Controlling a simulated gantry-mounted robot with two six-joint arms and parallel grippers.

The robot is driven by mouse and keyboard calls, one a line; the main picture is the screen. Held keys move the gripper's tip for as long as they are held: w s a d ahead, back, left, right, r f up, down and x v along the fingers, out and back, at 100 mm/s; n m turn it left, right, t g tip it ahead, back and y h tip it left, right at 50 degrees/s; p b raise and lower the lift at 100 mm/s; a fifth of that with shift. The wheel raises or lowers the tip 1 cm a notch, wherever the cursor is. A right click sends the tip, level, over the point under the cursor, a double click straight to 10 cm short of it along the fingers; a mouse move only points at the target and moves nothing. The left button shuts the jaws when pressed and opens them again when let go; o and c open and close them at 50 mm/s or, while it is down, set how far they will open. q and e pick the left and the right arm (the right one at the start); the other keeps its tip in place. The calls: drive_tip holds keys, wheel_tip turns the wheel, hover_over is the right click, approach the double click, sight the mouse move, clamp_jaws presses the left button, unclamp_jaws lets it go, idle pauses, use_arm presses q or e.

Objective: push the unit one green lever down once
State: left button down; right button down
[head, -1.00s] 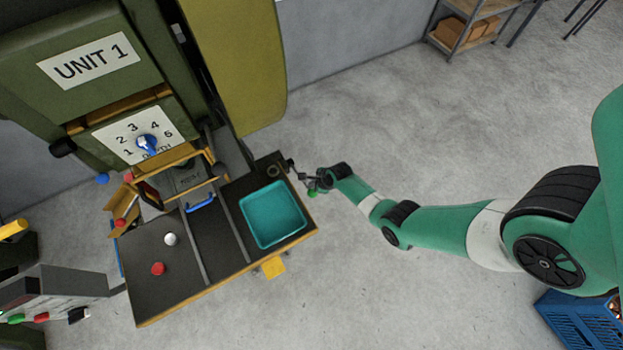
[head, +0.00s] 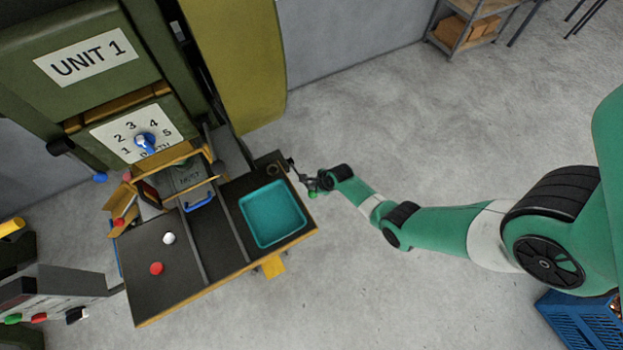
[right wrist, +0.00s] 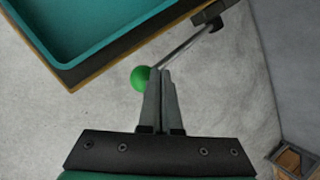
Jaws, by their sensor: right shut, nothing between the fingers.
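The green lever has a round green knob (right wrist: 140,78) on a thin metal rod, which runs up and right to a dark bracket in the right wrist view. My right gripper (right wrist: 165,72) is shut and empty. Its tips are right beside the knob and overlap the rod in the picture; whether they touch I cannot tell. The unit one machine (head: 85,60) stands at the upper left. My left gripper is not in view.
The bench holds a teal tray (head: 243,212), a white button (head: 168,238) and a red button (head: 156,268). A blue handle (head: 200,201) is in front of the machine. A blue crate (head: 580,325) stands at lower right.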

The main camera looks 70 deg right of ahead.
drive_tip(key=shift+s+a+f+b, duration=0.2)
drive_tip(key=shift+f+b, duration=0.2)
drive_tip(key=shift+f, duration=0.2)
drive_tip(key=shift+s+a+f+b, duration=0.1)
drive_tip(key=shift+s+f+b, duration=0.05)
drive_tip(key=shift+f+b, duration=0.35)
drive_tip(key=shift+s+a+f+b, duration=0.2)
drive_tip(key=shift+f+b, duration=0.1)
drive_tip(key=shift+f, duration=0.35)
idle(1.3)
drive_tip(key=shift+d+r, duration=0.1)
idle(0.5)
drive_tip(key=shift+w+d+r+p, duration=0.25)
drive_tip(key=shift+r+p, duration=0.45)
drive_tip(key=shift+r, duration=0.2)
drive_tip(key=shift+w+d+r+p, duration=0.15)
drive_tip(key=shift+w+r+p, duration=0.1)
drive_tip(key=shift+r+p, duration=0.55)
drive_tip(key=shift+w+d+r+p, duration=0.25)
drive_tip(key=shift+r+p, duration=0.35)
drive_tip(key=shift+r, duration=0.35)
drive_tip(key=shift+r, duration=0.1)
drive_tip(key=r+p, duration=0.1)
drive_tip(key=w+r+p, duration=0.1)
drive_tip(key=r, duration=0.1)
drive_tip(key=d+r+p, duration=0.1)
drive_tip(key=shift+w+r, duration=0.2)
drive_tip(key=shift+r, duration=0.05)
